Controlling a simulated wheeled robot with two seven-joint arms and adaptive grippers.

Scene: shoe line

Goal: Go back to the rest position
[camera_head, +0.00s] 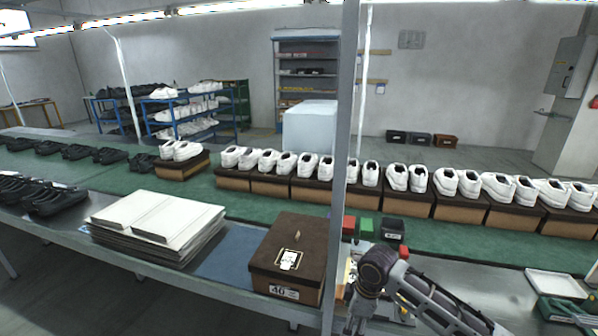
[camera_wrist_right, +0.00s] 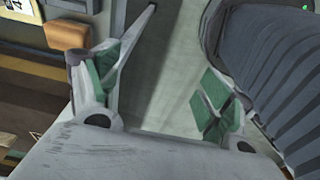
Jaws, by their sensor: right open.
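My right arm comes in from the lower right in the head view, over the near table edge just right of the brown shoebox (camera_head: 290,256). Its gripper is low and mostly out of sight there. In the right wrist view my right gripper (camera_wrist_right: 160,92) is open, with green pads on its two fingers apart and only grey floor between them. Nothing is held. My left gripper is not in the head view.
A green conveyor (camera_head: 250,208) carries white shoes on brown boxes (camera_head: 405,202). A stack of white flat cartons (camera_head: 150,222) lies left of the shoebox. Small red, green and black boxes (camera_head: 392,229) stand behind my right arm. A grey post (camera_head: 346,130) rises beside the shoebox.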

